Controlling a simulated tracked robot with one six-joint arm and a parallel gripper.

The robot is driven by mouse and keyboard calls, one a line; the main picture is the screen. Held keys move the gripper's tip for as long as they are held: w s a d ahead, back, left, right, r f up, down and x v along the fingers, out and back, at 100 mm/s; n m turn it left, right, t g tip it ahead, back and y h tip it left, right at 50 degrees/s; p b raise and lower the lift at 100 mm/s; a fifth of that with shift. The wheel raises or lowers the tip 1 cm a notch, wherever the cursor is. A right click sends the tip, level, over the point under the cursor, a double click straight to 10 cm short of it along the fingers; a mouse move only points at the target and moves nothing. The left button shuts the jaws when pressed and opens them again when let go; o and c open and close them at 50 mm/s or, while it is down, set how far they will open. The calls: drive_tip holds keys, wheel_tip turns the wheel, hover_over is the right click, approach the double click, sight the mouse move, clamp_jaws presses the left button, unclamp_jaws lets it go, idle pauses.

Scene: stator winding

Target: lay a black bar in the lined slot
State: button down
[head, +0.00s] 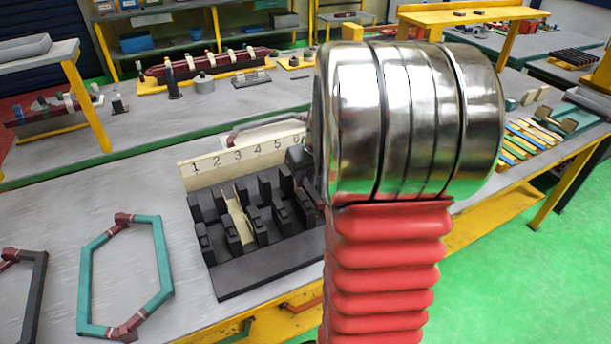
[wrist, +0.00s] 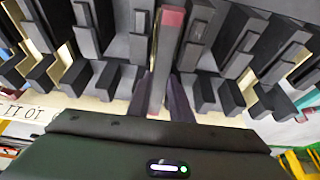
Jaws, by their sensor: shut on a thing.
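My gripper (wrist: 160,100) is shut on a bar (wrist: 163,62). The bar looks dark grey with a dull red end (wrist: 173,16) and stretches away from the fingers over the slotted block. I cannot tell whether it touches the block. The dark block (head: 262,268) stands on the bench, with rows of upright teeth and a numbered cream strip (head: 225,165) behind. A cream-lined slot (head: 238,216) shows near numbers 2 and 3. In the wrist view, cream lining (wrist: 65,55) shows at the left, and more at the right. In the head view, my arm hides the gripper and bar.
A teal six-sided coil (head: 85,285) with red joints lies left of the block, with a dark coil (head: 38,290) beyond it. Coloured strips (head: 535,145) lie at the bench's right. The bench between the teal coil and block is clear.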

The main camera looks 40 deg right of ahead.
sight(306, 182)
drive_tip(key=shift+f, duration=1.3)
drive_tip(key=c, duration=1.5)
unclamp_jaws()
drive_tip(key=shift+r, duration=0.9)
drive_tip(key=shift+r, duration=3.65)
drive_tip(key=shift+r, duration=0.1)
drive_tip(key=v, duration=1.3)
drive_tip(key=shift+s+a+r, duration=0.1)
drive_tip(key=shift+s+r, duration=0.1)
